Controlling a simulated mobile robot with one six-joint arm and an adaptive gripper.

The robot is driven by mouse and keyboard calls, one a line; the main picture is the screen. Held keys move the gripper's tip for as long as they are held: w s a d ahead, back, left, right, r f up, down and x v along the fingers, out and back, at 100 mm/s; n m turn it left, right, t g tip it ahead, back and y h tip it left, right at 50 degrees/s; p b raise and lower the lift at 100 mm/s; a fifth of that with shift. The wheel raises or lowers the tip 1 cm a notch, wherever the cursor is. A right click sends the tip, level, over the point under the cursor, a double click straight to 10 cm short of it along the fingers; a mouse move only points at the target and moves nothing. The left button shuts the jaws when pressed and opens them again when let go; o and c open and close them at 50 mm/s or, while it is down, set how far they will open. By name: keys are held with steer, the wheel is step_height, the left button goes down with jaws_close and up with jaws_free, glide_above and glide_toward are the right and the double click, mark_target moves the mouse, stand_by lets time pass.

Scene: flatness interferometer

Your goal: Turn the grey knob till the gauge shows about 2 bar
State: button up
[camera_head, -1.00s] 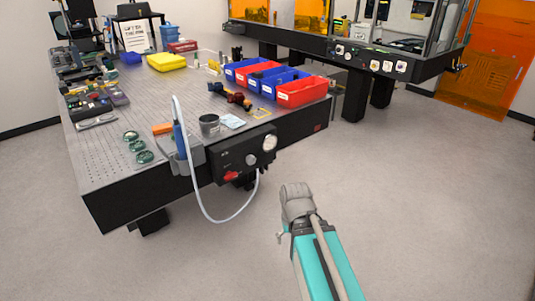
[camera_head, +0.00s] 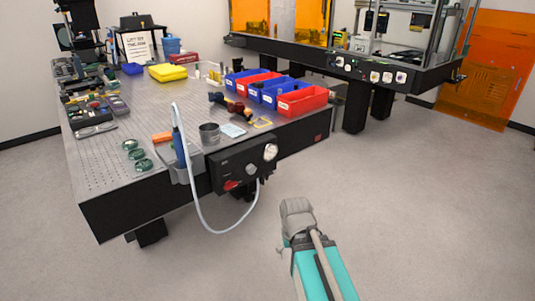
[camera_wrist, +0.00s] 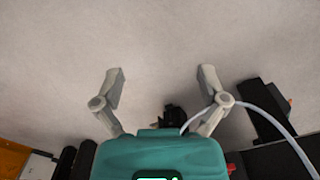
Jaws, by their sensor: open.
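The grey knob (camera_head: 251,169) sits on the front of a black control box (camera_head: 232,160) fixed to the table's near edge. The round gauge (camera_head: 270,152) is above and right of the knob; its needle is too small to read. My arm reaches up from the bottom right in the head view, its end apart from the box, to the right and nearer. The wrist view shows my gripper (camera_wrist: 161,88) open and empty, with floor beyond its fingers.
A red lever or valve (camera_head: 232,185) is at the box's lower left. A pale hose (camera_head: 205,226) loops below it from a blue handpiece (camera_head: 178,145). A metal cup (camera_head: 209,134) and green-rimmed lenses stand on the table (camera_head: 105,185). The floor around my arm is clear.

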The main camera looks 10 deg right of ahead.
stand_by(0.4)
steer(key=n+t+y+b, duration=0.3)
steer(key=n+t+y, duration=0.4)
steer(key=t, duration=0.5)
glide_toward(253, 170)
steer(key=r+v, duration=0.1)
steer(key=v, duration=0.2)
steer(key=shift+d+f, duration=0.2)
steer(key=shift+w, duration=0.15)
steer(key=b+x, duration=0.2)
steer(key=x, duration=0.5)
steer(key=b+x, duration=0.3)
steer(key=x, duration=0.3)
steer(key=shift+w+a+f, duration=0.1)
steer(key=shift+a+f, duration=0.25)
steer(key=shift+a, duration=0.05)
